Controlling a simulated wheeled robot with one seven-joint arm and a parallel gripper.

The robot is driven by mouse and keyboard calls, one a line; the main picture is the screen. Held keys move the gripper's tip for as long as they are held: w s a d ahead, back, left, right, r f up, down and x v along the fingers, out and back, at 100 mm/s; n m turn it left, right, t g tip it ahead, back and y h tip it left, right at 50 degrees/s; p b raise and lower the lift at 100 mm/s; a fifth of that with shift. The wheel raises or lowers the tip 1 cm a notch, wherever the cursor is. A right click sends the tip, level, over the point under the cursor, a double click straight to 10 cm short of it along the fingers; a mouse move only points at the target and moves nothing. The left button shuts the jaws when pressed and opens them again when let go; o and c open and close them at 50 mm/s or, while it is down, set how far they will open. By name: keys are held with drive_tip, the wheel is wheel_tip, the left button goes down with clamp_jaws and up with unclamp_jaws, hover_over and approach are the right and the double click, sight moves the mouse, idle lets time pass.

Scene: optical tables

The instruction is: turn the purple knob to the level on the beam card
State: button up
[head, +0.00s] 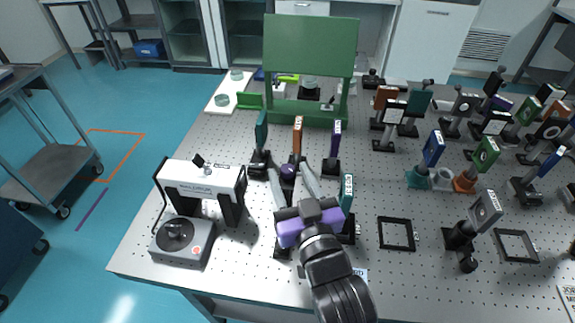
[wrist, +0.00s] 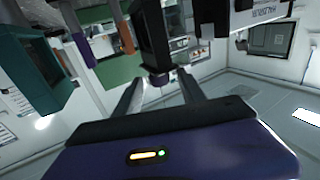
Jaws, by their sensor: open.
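The small dark purple knob (head: 288,170) shows between my fingertips in the head view, among the upright plates near the table's left part. In the wrist view the purple knob (wrist: 158,79) sits at the end of a dark block (wrist: 152,35), just beyond my fingertips. My gripper (head: 291,175) has its two fingers apart, one on each side of the knob. The wrist view also shows my gripper (wrist: 160,84) open; I cannot tell whether the fingers touch the knob. I cannot tell which item is the beam card, and no level is readable.
Teal (head: 261,130), orange (head: 297,137) and purple (head: 336,135) plates stand just behind the knob. Another teal plate (head: 347,190) stands right of my gripper. A white-topped instrument (head: 200,180) is at left. A green board (head: 310,45) rises at the back.

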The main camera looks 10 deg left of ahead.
drive_tip(key=shift+x, duration=1.15)
clamp_jaws()
